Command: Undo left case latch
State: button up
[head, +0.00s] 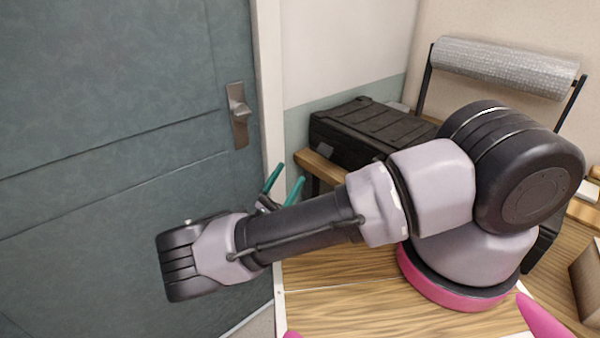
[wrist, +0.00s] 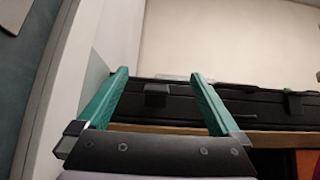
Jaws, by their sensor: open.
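The black case (head: 365,130) lies closed on a wooden surface behind my arm in the head view. Its right part is hidden by my arm. In the wrist view the case (wrist: 180,108) spans the middle, with the left latch (wrist: 157,95) as a small dark block on its front face. A second latch (wrist: 293,100) shows farther right. My gripper (head: 286,178) has teal fingers, spread apart and empty. In the wrist view the gripper (wrist: 163,76) frames the left latch between its fingers, short of the case and apart from it.
A grey-green door with a metal handle (head: 238,112) stands at the left. A white door frame (head: 268,90) runs beside it, close to my gripper. A roll of bubble wrap (head: 505,65) hangs on a rack behind the case. The wooden edge (wrist: 270,138) lies below the case front.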

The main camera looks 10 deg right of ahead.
jog(key=shift+s+a, duration=0.25)
jog(key=shift+a, duration=0.05)
